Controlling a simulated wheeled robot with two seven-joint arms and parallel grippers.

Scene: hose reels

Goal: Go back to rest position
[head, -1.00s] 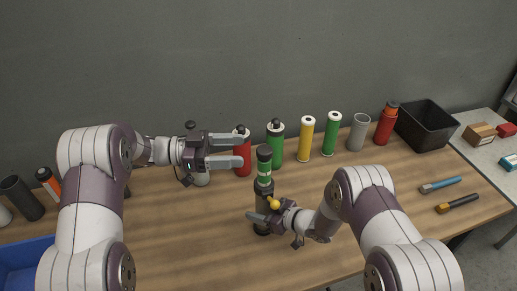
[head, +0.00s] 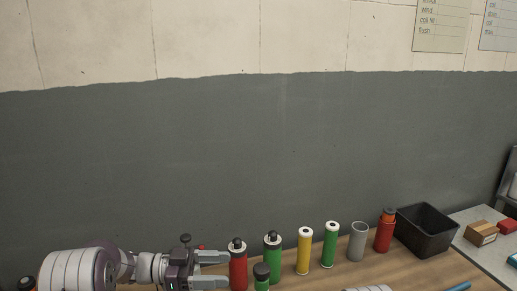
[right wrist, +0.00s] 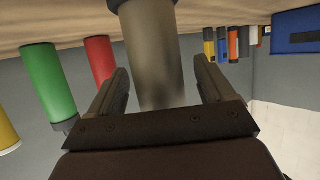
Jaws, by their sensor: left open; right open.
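My left gripper (head: 210,270) is open and empty at the bottom of the head view, its fingers pointing right toward a red cylinder (head: 238,268). My right gripper (right wrist: 160,68) is open in the right wrist view. A dull grey-brown cylinder (right wrist: 155,50) shows between its fingers, with gaps on both sides; I cannot tell how deep it sits between them. In the head view the right gripper is out of the frame, and only a bit of my right arm shows at the bottom edge. A green cylinder with a black top (head: 262,272) stands near the left fingertips.
Along the back of the table stand another green cylinder (head: 272,246), a yellow one (head: 304,252), a green one (head: 330,246), a grey one (head: 357,242) and a red one (head: 384,232). A black bin (head: 425,232) and a cardboard box (head: 481,234) are at right.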

